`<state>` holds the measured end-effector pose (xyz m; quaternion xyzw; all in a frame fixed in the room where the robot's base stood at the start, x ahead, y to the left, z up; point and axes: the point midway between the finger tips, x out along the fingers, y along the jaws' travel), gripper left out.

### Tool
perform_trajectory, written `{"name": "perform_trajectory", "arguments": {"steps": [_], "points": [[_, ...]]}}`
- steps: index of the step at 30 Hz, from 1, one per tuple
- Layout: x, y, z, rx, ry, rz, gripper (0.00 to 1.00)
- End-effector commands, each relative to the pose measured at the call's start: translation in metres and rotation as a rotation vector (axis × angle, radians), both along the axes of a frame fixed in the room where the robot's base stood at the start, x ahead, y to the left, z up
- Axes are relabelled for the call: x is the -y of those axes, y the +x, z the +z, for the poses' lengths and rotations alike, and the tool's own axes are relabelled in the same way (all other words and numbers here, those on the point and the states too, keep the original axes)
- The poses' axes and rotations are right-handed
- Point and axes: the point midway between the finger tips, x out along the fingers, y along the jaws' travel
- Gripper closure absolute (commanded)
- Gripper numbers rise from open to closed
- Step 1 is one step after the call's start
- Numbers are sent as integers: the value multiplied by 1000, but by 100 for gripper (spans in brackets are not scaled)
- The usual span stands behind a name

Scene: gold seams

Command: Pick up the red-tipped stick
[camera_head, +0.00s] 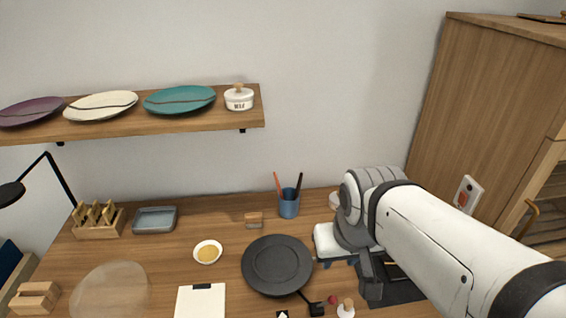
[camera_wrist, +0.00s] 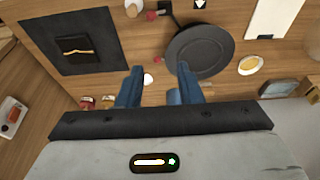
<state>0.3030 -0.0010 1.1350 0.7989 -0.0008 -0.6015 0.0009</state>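In the head view, a blue cup (camera_head: 289,207) stands toward the back of the wooden table and holds an orange-red stick (camera_head: 278,184) and a black stick (camera_head: 298,184). A small red tip (camera_head: 332,299) also shows near the front, right of the dark plate; I cannot tell which one is the red-tipped stick. In the wrist view, a small red piece (camera_wrist: 152,15) lies near the top edge. My gripper (camera_wrist: 160,74) has its two blue fingers apart with nothing seen held between them. In the head view my arm hides part of the table at the right.
A dark round plate (camera_head: 277,265) lies mid-table, with a small yellow-filled bowl (camera_head: 208,252) to its left. A black mat (camera_wrist: 75,46) lies left in the wrist view. A shelf (camera_head: 150,124) with plates hangs above. A wooden cabinet (camera_head: 480,110) stands right.

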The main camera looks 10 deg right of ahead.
Motion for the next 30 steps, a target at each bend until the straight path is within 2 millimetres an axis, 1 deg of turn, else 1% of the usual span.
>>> {"name": "perform_trajectory", "arguments": {"steps": [11, 14, 17, 20, 21, 23, 24, 26, 27, 29, 30], "points": [[0, 0, -1, 2, 2, -3, 67], [-6, 11, -7, 33, 33, -36, 67], [-22, 38, -18, 117, 125, -142, 67], [-44, 83, -27, 245, 298, -319, 67], [-53, 104, -29, 300, 387, -406, 67], [-66, 135, -30, 376, 536, -545, 67], [-73, 154, -28, 422, 641, -640, 67], [-82, 182, -26, 480, 803, -781, 67], [-86, 199, -24, 513, 914, -876, 67], [-90, 223, -22, 554, 1086, -1016, 67], [-92, 237, -21, 575, 1203, -1104, 67]]}}
